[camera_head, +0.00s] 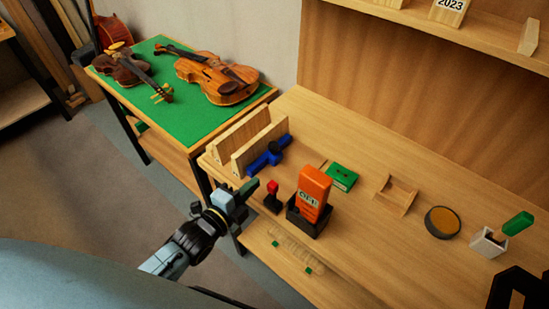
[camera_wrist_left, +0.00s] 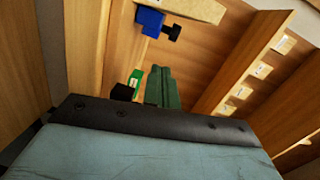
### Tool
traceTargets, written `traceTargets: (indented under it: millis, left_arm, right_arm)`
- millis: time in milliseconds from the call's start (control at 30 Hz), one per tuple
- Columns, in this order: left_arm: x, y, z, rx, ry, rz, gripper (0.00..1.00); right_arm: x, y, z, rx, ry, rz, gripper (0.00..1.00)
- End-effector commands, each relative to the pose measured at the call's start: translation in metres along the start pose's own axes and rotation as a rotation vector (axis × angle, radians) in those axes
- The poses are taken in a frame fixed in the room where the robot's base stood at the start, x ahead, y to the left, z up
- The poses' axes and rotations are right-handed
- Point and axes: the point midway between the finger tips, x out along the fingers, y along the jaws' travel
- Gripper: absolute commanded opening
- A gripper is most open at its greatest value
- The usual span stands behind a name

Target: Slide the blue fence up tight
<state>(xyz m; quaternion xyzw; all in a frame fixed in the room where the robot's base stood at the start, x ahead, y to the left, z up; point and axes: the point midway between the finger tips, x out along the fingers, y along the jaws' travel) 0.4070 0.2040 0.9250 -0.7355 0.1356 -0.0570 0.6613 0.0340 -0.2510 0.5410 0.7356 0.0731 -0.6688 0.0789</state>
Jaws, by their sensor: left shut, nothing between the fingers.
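The blue fence (camera_head: 268,157) lies on the bench at the right side of two upright pale wooden boards (camera_head: 243,140), roughly parallel to them. A dark knob sticks out of its side. Whether it touches the nearer board I cannot tell. In the left wrist view the blue fence (camera_wrist_left: 150,21) shows at the top with its black knob (camera_wrist_left: 173,32), next to a pale board (camera_wrist_left: 190,8). My left gripper (camera_head: 250,187) is over the bench's near left edge, short of the fence. Its green fingers (camera_wrist_left: 162,88) are shut and empty. A black shape at the lower right corner may be my right gripper.
A red-topped stamp (camera_head: 272,196) and an orange box in a black holder (camera_head: 309,205) stand right of my left gripper. A green box (camera_head: 341,177) lies behind. Violins lie on the green table (camera_head: 185,118) at the left.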

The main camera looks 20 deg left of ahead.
Motion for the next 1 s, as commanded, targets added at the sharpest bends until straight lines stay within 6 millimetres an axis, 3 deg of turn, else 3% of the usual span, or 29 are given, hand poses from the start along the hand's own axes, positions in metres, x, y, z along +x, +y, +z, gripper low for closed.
traceTargets:
  millis: [267, 700, 1000]
  left_arm:
    - [0.009, -0.009, 0.002, 0.124, 0.027, -0.097, 0.0]
    - [0.082, -0.016, -0.001, 0.122, 0.027, -0.097, 0.0]
    - [0.101, -0.018, -0.002, 0.121, 0.027, -0.095, 0.0]
  right_arm:
    - [0.0, -0.001, 0.001, 0.001, -0.002, -0.001, 0.4]
    - [0.001, -0.003, 0.002, 0.002, -0.004, -0.004, 0.4]
    - [0.002, -0.003, 0.002, 0.001, -0.004, -0.004, 0.4]
